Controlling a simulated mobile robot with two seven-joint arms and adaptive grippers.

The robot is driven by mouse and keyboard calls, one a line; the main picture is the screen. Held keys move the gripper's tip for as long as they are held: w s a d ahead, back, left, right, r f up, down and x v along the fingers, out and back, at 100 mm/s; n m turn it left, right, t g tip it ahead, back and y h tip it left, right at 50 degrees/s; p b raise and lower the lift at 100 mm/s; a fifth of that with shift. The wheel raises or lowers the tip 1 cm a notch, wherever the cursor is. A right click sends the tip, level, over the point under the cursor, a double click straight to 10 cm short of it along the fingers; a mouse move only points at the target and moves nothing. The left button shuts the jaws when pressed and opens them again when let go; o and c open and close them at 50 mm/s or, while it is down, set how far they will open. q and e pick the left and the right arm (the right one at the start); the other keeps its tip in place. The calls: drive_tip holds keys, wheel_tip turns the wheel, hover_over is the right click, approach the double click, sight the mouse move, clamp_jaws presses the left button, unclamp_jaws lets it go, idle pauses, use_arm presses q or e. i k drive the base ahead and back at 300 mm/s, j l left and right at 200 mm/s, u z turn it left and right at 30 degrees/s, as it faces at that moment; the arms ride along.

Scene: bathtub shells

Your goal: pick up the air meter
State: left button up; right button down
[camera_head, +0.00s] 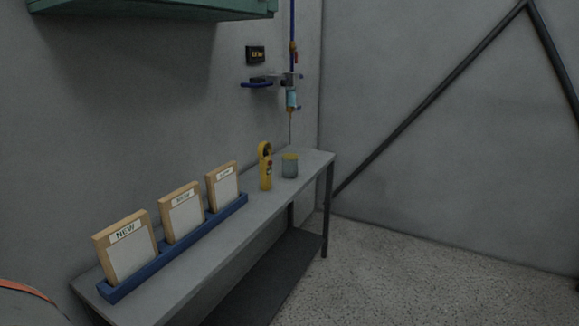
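A yellow handheld device with a dark round top, which looks like the air meter (265,168), stands upright on the narrow grey bench (258,222) along the left wall. It is near the bench's far end, just left of a small grey-green jar with a yellow lid (290,166). Nothing hides it from the front. Neither of my grippers is in view.
Several wooden-framed cards, including one marked NEW (128,250), stand in a blue rack (180,256) on the bench's nearer part. A wall-mounted dispenser (291,98) hangs above its far end. A green cabinet (150,8) is overhead. The speckled floor (400,270) at right is clear.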

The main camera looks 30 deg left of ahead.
sight(263, 153)
drive_tip(key=i+u, duration=0.15)
drive_tip(key=i, duration=0.3)
drive_tip(key=i+l+u, duration=0.2)
drive_tip(key=i, duration=0.25)
drive_tip(key=i+l+u, duration=0.15)
drive_tip(key=i, duration=0.25)
